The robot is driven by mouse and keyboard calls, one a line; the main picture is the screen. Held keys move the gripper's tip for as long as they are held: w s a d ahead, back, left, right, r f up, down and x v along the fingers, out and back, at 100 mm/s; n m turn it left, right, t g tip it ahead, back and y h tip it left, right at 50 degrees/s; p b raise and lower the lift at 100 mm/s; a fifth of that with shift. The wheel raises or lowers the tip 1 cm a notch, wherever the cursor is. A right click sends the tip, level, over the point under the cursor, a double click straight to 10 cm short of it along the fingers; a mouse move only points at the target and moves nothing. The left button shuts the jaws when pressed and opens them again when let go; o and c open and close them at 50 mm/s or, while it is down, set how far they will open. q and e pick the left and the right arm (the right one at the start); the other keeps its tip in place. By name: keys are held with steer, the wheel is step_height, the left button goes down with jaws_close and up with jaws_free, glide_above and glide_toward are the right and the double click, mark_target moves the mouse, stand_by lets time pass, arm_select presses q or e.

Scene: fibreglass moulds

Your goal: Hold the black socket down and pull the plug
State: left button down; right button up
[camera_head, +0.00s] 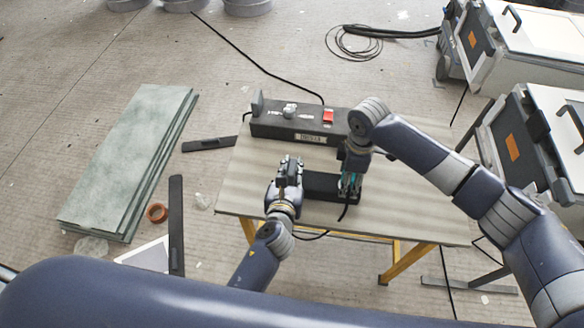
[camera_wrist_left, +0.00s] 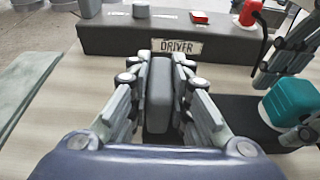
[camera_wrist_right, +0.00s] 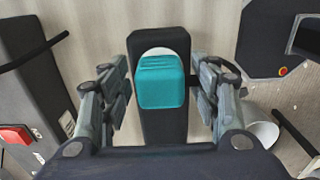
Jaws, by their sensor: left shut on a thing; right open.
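The black socket (camera_head: 320,186) is a dark bar lying on the table; it also shows in the left wrist view (camera_wrist_left: 235,115) and the right wrist view (camera_wrist_right: 165,125). The teal plug (camera_wrist_right: 162,82) sits on it over a pale round face, and shows at right in the left wrist view (camera_wrist_left: 288,106). My left gripper (camera_head: 290,163) is shut on an upright grey block (camera_wrist_left: 159,95) at the socket's left part; whether the block belongs to the socket is unclear. My right gripper (camera_wrist_right: 162,90) is open, its fingers on either side of the plug, with gaps visible.
A black cable (camera_head: 312,236) runs near the table's front. Green sheets (camera_head: 130,160) lie on the floor at left. The table's right part is clear.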

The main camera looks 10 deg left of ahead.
steer(key=shift+c, duration=0.3)
jaws_close()
steer(key=shift+r, duration=3.05)
steer(key=shift+r, duration=2.5)
arm_select(q)
steer(key=c, duration=1.4)
jaws_free()
